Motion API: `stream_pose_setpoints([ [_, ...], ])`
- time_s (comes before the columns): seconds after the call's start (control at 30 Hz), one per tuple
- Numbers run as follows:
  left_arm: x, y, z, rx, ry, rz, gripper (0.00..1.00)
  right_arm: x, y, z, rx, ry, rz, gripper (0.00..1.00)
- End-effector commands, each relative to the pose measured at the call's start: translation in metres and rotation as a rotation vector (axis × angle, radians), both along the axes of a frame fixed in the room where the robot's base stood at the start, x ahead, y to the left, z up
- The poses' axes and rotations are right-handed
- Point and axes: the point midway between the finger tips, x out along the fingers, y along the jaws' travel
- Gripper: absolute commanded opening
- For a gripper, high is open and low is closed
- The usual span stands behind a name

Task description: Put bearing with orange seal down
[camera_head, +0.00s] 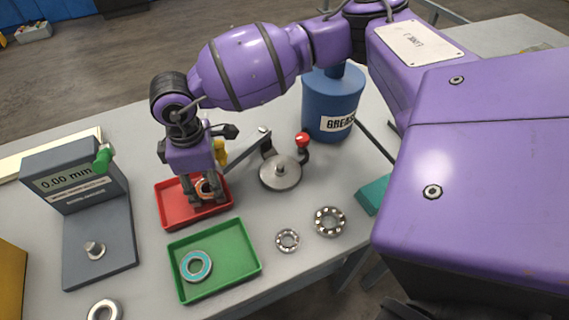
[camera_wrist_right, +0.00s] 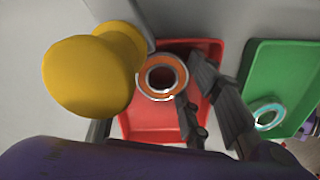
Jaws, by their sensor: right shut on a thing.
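The bearing with orange seal (camera_head: 203,187) is a steel ring with an orange face. It shows more fully in the right wrist view (camera_wrist_right: 143,81). My right gripper (camera_head: 208,196) points down over the red tray (camera_head: 169,215) and is shut on this bearing. In the right wrist view the red tray (camera_wrist_right: 150,127) lies behind the bearing; I cannot tell whether the bearing touches its floor. The fingers partly hide the bearing in the head view. My left gripper is in neither view.
A green tray (camera_head: 233,258) holds a teal-sealed bearing (camera_head: 196,266). A grey gauge stand (camera_head: 100,245) is at left. A round metal fixture (camera_head: 281,173), a blue grease can (camera_head: 331,105) and loose bearings (camera_head: 330,221) are to the right. A yellow knob (camera_wrist_right: 88,77) is close beside the gripper.

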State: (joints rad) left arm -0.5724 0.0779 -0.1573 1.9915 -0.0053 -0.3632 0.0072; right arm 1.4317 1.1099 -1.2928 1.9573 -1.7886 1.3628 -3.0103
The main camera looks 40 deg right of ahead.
Motion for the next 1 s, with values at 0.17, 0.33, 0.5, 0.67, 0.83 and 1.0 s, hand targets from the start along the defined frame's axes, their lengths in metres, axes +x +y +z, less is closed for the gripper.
stream_pose_setpoints([
  [0.17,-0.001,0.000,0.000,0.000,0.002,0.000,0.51,-0.001,-0.001,-0.004,0.000,0.001,-0.001,0.17],
  [0.33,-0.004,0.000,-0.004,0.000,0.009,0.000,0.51,-0.001,0.000,-0.007,0.000,0.002,-0.001,0.17],
  [0.5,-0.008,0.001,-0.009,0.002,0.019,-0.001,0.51,-0.001,0.000,-0.013,0.001,0.003,-0.001,0.17],
  [0.67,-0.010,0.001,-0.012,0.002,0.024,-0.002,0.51,-0.002,-0.001,-0.018,0.000,0.006,-0.001,0.47],
  [0.83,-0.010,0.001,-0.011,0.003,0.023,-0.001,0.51,-0.003,-0.001,-0.019,-0.001,0.008,-0.001,0.51],
  [1.0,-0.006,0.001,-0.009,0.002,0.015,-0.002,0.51,-0.003,-0.001,-0.020,-0.001,0.009,-0.001,0.51],
])
